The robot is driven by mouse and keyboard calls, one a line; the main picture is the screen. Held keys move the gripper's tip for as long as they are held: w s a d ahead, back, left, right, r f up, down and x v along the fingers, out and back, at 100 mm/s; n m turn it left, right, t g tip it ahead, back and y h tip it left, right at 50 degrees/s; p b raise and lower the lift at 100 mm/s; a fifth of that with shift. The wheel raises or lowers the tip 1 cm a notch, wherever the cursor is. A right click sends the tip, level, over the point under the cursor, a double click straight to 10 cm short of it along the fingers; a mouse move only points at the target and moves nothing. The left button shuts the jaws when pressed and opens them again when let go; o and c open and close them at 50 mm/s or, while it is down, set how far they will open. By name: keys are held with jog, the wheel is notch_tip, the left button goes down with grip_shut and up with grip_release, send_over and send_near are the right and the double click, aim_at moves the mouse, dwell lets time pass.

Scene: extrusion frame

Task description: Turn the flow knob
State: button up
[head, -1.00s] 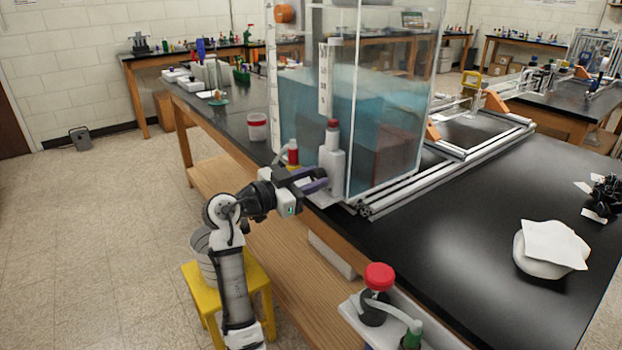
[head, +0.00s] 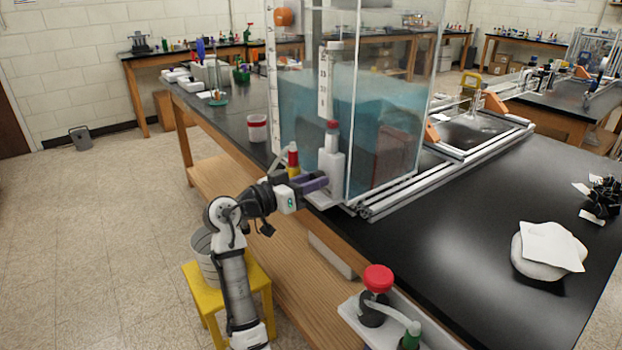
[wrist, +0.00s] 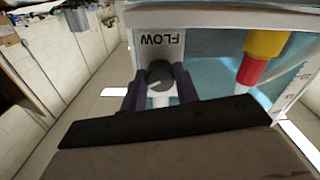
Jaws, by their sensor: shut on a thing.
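The flow knob (wrist: 160,75) is a dark round knob with a light mark, seen in the wrist view. It sits on a pale panel with a FLOW label (wrist: 160,40) that reads upside down there. My gripper (wrist: 161,90) has its purple fingers on either side of the knob, shut on it. In the head view my gripper (head: 316,183) is at the front corner of the water tank (head: 385,130). The knob is hidden by the gripper in that view.
A yellow and red fitting (head: 293,160) stands close to my gripper, and it also shows in the wrist view (wrist: 262,58). A white block with a red top (head: 331,160) is beside the tank. A yellow stool (head: 260,280) with a bucket is below my arm.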

jog(key=shift+n+p, duration=2.2)
jog(key=shift+n, duration=2)
jog(key=o, duration=1)
jog(key=b+v, duration=0.3)
jog(key=v, duration=1.1)
jog(key=shift+b, duration=0.35)
